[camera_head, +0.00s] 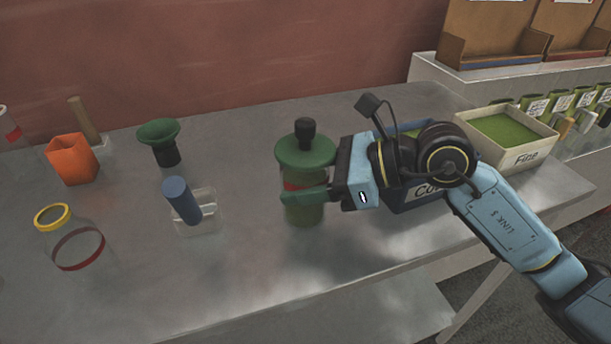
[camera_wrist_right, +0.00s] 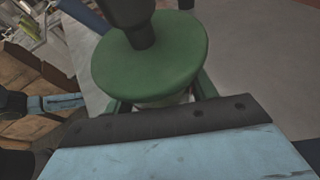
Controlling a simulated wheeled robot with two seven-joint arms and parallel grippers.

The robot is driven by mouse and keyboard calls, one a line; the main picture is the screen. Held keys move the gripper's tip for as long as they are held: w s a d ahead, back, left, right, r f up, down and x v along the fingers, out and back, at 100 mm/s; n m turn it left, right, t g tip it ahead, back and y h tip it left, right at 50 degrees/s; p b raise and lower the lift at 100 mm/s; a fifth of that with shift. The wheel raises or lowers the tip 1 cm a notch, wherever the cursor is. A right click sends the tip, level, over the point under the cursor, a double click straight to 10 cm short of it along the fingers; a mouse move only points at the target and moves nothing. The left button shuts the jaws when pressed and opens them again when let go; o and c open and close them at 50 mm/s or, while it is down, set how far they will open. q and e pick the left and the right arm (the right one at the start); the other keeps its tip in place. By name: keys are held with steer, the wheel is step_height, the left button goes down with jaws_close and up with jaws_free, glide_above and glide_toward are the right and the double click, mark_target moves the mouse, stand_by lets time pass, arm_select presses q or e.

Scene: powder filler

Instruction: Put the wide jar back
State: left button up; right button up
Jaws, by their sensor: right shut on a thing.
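A jar (camera_head: 303,213) with green contents and a red band stands upright near the middle of the table. A wide green disc (camera_head: 305,151) with a black knob covers its top. My right gripper (camera_head: 304,193) is shut on this jar, coming from the right with its green fingers around the jar's side. I cannot tell whether the jar's base touches the table. The wrist view shows the green disc (camera_wrist_right: 150,62) from above, hiding most of the jar. A clear jar (camera_head: 80,250) with a yellow rim and red band stands at the left. My left gripper is not in view.
A green funnel-shaped piece (camera_head: 158,138), an orange cup (camera_head: 72,160) and a blue cylinder on a clear tray (camera_head: 196,224) are on the left. A blue bin (camera_head: 412,208) and a pale "Fine" bin (camera_head: 533,163) stand right. The front middle of the table is clear.

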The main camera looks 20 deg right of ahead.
steer(key=o, duration=1)
steer(key=shift+c, duration=0.2)
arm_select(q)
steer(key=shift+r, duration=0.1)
arm_select(e)
steer(key=shift+r, duration=0.2)
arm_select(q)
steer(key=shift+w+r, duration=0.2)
arm_select(e)
steer(key=v, duration=1.2)
